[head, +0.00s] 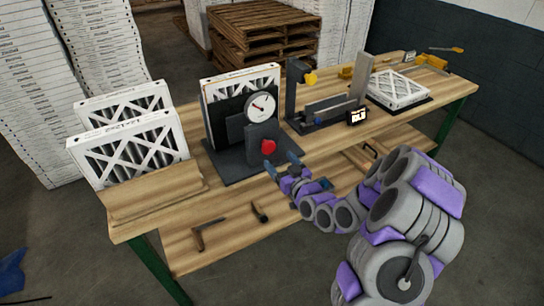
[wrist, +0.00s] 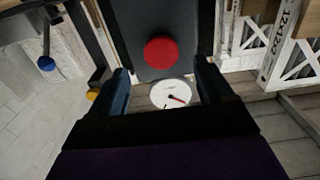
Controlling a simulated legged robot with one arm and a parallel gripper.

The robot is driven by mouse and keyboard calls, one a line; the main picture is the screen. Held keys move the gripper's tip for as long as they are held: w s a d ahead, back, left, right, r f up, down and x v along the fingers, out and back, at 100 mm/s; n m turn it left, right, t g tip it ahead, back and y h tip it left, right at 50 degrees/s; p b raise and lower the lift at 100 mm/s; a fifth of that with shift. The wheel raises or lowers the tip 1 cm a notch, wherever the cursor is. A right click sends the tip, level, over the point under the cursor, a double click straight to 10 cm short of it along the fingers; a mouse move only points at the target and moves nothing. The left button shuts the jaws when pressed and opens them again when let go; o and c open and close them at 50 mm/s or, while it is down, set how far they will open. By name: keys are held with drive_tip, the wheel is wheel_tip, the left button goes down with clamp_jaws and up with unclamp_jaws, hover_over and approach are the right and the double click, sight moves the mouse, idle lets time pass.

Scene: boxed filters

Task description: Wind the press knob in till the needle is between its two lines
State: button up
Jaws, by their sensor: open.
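The press (head: 229,172) stands on the bench with a dark base and upright dark plates. Its round red knob (head: 268,146) sits on the front of a dark block, below the white dial (head: 261,106). In the wrist view, the red knob (wrist: 161,53) and the dial (wrist: 171,93) with its red needle both show. The dial's two lines are too small to make out, so I cannot tell where the needle lies against them. My gripper (head: 281,163) is open and empty, just in front of the knob. In the wrist view its fingers (wrist: 162,70) are spread on either side, apart from the knob.
A white-framed filter (head: 269,75) stands in the press. A dark fixture (head: 322,112) and a flat filter (head: 396,88) are to the right. Tools lie on the lower shelf (head: 230,228).

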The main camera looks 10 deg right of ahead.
sight(270, 150)
drive_tip(key=shift+b+x, duration=0.4)
drive_tip(key=shift+x, duration=2.5)
drive_tip(key=shift+c, duration=0.4)
drive_tip(key=c, duration=1)
drive_tip(key=shift+o, duration=0.2)
drive_tip(key=o, duration=1)
drive_tip(key=shift+o, duration=0.2)
drive_tip(key=shift+s, duration=0.1)
